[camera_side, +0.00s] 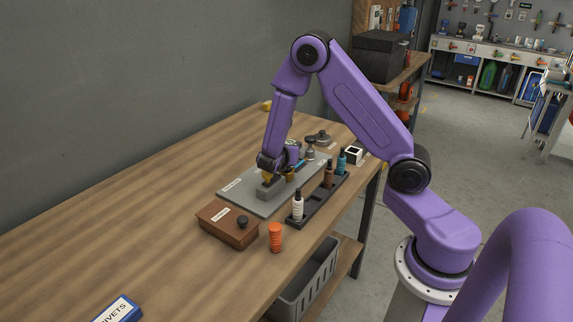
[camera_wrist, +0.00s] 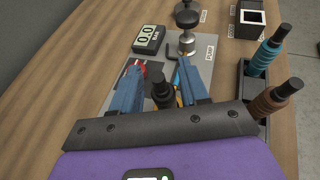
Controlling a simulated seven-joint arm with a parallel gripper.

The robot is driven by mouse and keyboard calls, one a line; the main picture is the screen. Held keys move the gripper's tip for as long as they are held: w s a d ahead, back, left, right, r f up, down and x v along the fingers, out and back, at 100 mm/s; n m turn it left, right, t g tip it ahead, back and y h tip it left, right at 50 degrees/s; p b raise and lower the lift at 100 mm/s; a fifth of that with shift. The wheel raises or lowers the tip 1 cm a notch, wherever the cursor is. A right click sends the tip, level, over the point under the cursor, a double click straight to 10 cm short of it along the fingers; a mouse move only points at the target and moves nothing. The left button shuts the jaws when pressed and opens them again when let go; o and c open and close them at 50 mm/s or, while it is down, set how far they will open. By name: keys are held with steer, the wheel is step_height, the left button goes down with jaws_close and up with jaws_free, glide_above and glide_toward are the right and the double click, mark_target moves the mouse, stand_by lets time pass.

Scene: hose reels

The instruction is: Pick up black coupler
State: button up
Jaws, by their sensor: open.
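A black, stepped cylindrical piece (camera_wrist: 163,88), which looks like the black coupler, stands between my fingers in the wrist view. Its lower part is hidden by my gripper's dark front plate. My gripper (camera_wrist: 160,66) is open, with one blue finger on each side of it; I cannot tell whether either finger touches it. The black piece cannot be made out clearly there.
A black rack (camera_side: 318,204) holds white (camera_side: 298,206), brown (camera_side: 328,174) and teal (camera_side: 341,162) pieces on the right.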

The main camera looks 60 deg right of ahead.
jaws_close()
stand_by(0.3)
